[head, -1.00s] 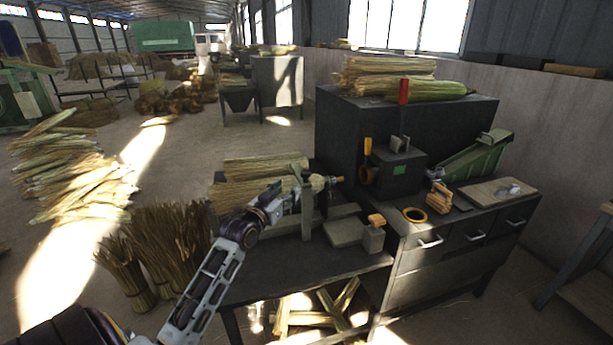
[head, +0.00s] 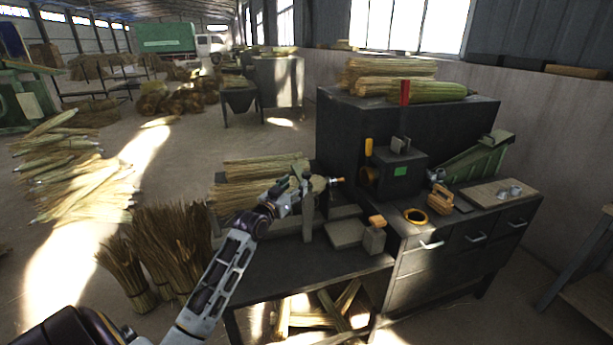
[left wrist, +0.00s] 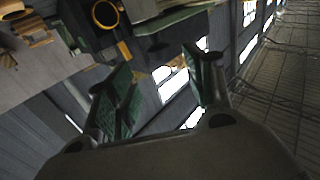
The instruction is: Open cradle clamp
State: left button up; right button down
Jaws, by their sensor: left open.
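The cradle clamp (head: 307,218) is a pale green upright frame on the dark bench. The clamp's latch is hidden or too small to make out. My right gripper is not in view.
A dark machine box with a red lever (head: 404,92) stands behind the bench. Straw bundles (head: 165,245) stand on the floor at left.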

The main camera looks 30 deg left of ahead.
aim_at(304, 176)
pick_arm(q)
jog(key=shift+w+a, duration=0.2)
jog(key=shift+w, duration=2.2)
jog(key=shift+w+a, duration=0.15)
jog(key=shift+w, duration=2.25)
grip_shut()
